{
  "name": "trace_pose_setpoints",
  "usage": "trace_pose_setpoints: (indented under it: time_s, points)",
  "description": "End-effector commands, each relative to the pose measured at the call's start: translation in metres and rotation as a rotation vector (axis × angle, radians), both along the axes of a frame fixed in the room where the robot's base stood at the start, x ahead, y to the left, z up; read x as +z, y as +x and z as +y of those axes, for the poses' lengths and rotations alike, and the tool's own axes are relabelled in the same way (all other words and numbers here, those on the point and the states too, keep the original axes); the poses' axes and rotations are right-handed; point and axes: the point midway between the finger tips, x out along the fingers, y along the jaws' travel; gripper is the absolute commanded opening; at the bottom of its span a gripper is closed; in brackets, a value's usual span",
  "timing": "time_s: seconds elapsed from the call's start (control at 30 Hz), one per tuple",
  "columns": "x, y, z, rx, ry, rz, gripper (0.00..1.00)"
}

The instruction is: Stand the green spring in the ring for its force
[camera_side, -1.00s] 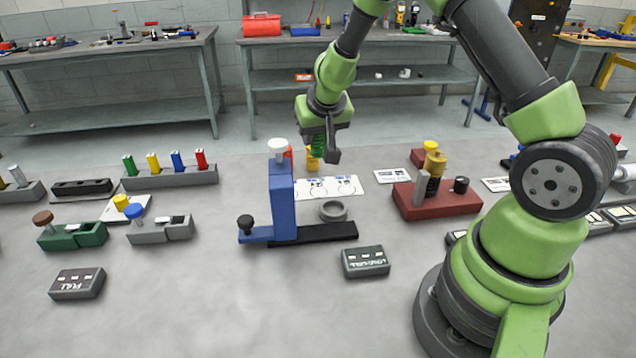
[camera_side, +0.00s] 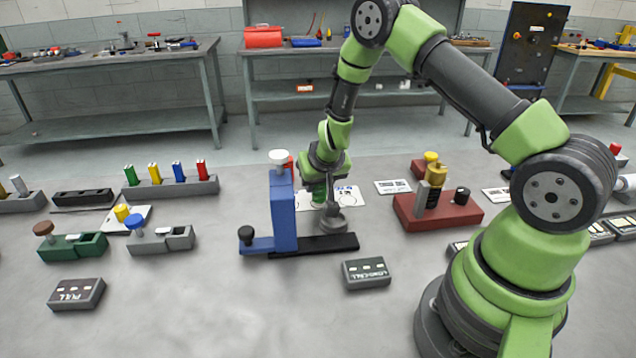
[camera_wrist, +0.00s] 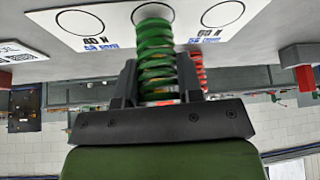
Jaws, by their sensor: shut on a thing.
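My gripper (camera_wrist: 155,95) is shut on the green spring (camera_wrist: 157,60), with the coils upright between the fingers. In the side view my gripper (camera_side: 328,212) is low, behind the blue post, and the green spring (camera_side: 319,190) is partly hidden. The white card (camera_wrist: 115,38) has printed rings. The spring's far end is over the middle ring (camera_wrist: 138,14); I cannot tell if it touches the card. The left ring (camera_wrist: 82,20) and right ring (camera_wrist: 222,13) look empty. Labels include 40 N and 60 N. The card (camera_side: 352,197) also shows in the side view.
A blue press (camera_side: 283,210) on a black base stands in front of the card. A red spring (camera_wrist: 198,72) is close beside the held spring. A red block fixture (camera_side: 440,212) stands to the right. A dark label block (camera_side: 366,272) lies in front.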

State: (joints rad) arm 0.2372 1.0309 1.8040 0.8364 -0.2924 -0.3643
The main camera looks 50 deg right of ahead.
Motion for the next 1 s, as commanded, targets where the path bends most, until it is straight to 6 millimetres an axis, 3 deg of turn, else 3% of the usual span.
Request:
trace_pose_setpoints:
  time_s: [0.47,0.5,0.57,0.87,1.0]
  points:
    - [-0.011,0.0,0.0,0.0,0.001,-0.001,0.06]
    - [-0.01,0.0,0.0,0.0,0.001,-0.002,0.43]
    - [-0.01,0.0,0.0,0.0,0.001,-0.002,0.57]
    - [-0.009,0.0,0.0,-0.001,0.002,-0.002,0.59]
    - [0.0,-0.003,0.002,-0.002,0.002,-0.003,0.59]
